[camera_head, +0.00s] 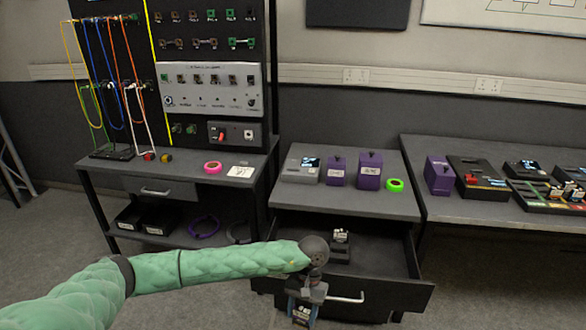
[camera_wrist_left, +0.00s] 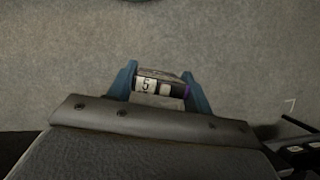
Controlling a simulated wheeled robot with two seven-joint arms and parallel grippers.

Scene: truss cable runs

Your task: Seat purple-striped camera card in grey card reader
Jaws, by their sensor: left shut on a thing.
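My left gripper (camera_head: 303,313) is in front of the pulled-out drawer, low in the head view. In the left wrist view its blue fingers (camera_wrist_left: 160,88) are shut on a small dark card (camera_wrist_left: 163,87). The card has a white label reading 5 and a purple band at its right end. A grey box with a dark screen (camera_head: 301,170), which looks like the grey card reader, sits at the left of the middle bench top, well behind and above the gripper. Its slot is too small to make out. My right gripper is not in view.
Two purple boxes (camera_head: 368,172) and a green tape ring (camera_head: 395,185) stand right of the grey box. The open drawer (camera_head: 385,262) juts out below, with a small dark holder (camera_head: 340,252) inside. The right bench (camera_head: 470,208) carries several devices. The middle bench's front strip is clear.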

